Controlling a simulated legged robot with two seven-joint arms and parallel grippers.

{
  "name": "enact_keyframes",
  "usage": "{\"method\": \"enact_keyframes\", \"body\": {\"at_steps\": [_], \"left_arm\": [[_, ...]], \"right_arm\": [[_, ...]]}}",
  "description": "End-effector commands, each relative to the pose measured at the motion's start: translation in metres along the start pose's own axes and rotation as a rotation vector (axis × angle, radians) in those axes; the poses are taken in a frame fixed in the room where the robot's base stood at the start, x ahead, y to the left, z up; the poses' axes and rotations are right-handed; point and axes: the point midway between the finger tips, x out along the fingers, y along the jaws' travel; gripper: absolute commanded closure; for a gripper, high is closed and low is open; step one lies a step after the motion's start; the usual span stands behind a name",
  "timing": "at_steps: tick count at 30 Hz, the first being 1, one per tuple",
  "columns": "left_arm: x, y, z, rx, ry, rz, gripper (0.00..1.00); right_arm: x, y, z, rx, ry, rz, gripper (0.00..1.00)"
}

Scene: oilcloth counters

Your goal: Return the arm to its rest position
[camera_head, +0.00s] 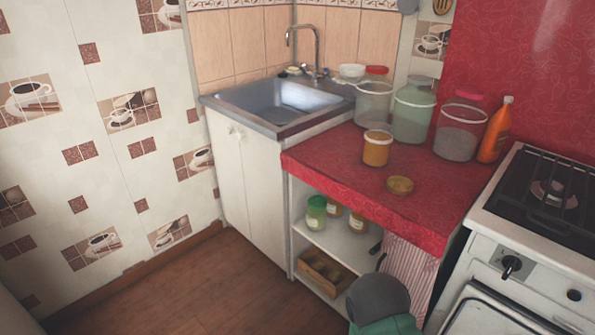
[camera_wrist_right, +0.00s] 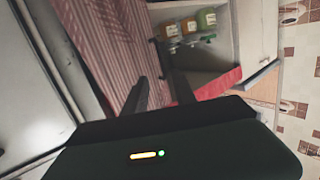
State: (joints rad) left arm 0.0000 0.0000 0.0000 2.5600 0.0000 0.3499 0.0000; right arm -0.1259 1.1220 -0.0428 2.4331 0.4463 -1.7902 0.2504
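My right arm (camera_head: 380,298) comes in at the bottom of the head view, in front of the red counter. Its dark gripper (camera_head: 378,254) shows only in part there, low beside the striped cloth (camera_head: 411,275) and the open shelf. In the right wrist view my right gripper (camera_wrist_right: 158,92) has its two fingers apart with nothing between them. The striped cloth (camera_wrist_right: 100,40) and shelf jars (camera_wrist_right: 188,25) lie beyond the fingers. My left gripper is in neither view.
On the red counter (camera_head: 335,165) stand an orange-yellow jar (camera_head: 376,150), a loose lid (camera_head: 400,185), large glass jars (camera_head: 413,112) and an orange bottle (camera_head: 496,132). The stove (camera_head: 535,225) is at right, the sink (camera_head: 282,103) at back. Floor (camera_head: 215,285) at left is clear.

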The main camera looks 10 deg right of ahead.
Motion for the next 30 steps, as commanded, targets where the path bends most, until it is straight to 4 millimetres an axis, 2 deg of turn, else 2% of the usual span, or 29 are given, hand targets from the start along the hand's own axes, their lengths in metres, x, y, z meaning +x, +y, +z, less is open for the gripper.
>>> {"method": "enact_keyframes", "body": {"at_steps": [3,5,7,10,14,22,23,24,30], "left_arm": [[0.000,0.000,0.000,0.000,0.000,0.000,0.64],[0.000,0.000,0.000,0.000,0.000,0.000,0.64],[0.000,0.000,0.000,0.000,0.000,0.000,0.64],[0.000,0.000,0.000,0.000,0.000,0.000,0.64],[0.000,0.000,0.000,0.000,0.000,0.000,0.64],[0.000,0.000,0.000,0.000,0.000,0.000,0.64],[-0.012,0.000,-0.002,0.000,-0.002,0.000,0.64],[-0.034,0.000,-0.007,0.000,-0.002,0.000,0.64],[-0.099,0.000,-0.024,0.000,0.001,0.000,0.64]], "right_arm": [[0.015,-0.015,-0.002,0.052,-0.210,-0.007,0.67],[0.013,-0.025,0.000,0.059,-0.344,-0.028,0.67],[0.002,-0.037,-0.001,0.048,-0.497,-0.067,0.67],[-0.026,-0.047,-0.006,0.001,-0.691,-0.125,0.67],[-0.069,-0.048,-0.016,-0.082,-0.883,-0.186,0.67],[-0.157,-0.019,-0.043,-0.270,-1.175,-0.243,0.67],[-0.164,-0.016,-0.057,-0.283,-1.194,-0.245,0.67],[-0.166,-0.018,-0.077,-0.281,-1.194,-0.244,0.67],[-0.175,-0.021,-0.141,-0.278,-1.195,-0.243,0.67]]}}
